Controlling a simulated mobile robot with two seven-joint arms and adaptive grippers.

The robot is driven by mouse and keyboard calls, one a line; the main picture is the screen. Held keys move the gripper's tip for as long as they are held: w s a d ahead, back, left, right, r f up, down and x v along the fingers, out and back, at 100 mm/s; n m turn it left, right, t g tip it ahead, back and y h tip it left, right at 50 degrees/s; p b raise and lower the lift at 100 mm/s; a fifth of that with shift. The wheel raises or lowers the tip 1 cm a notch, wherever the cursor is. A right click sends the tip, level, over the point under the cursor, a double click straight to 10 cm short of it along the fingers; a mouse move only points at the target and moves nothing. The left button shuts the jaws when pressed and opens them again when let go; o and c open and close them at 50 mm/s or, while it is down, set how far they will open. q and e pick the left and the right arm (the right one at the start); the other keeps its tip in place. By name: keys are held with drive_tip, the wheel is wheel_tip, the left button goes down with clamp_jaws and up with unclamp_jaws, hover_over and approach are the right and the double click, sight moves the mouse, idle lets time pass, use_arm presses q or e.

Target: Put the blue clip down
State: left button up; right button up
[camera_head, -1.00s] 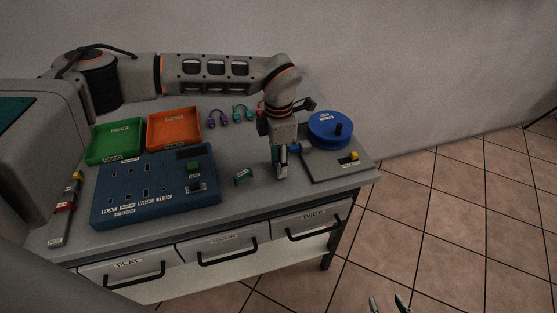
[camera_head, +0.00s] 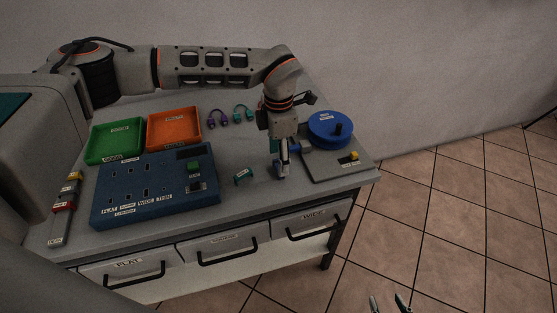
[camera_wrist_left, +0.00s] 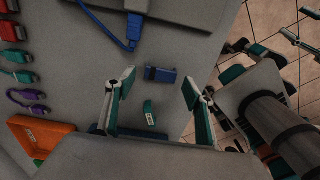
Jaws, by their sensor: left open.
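The blue clip (camera_wrist_left: 161,75), a small block with a dark band, lies on the grey worktop in the left wrist view. My left gripper (camera_wrist_left: 158,88) is open, with one finger on each side of the clip and a gap to both. In the head view my left gripper (camera_head: 283,172) points down at the worktop's right part, and its fingers largely hide the clip. My right gripper (camera_head: 388,303) shows only its two fingertips at the bottom edge, apart over the floor, with nothing seen between them.
A teal clip (camera_head: 243,176) lies just left of my left gripper. A blue plug on a cord (camera_wrist_left: 131,38) is near the blue clip. The blue reel (camera_head: 331,128) stands to the right. The blue socket panel (camera_head: 150,207), green tray (camera_head: 115,157) and orange tray (camera_head: 173,144) are left.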

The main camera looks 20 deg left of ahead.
use_arm(q)
wheel_tip(320, 180, up, 10)
drive_tip(key=shift+r, duration=0.2)
idle(0.5)
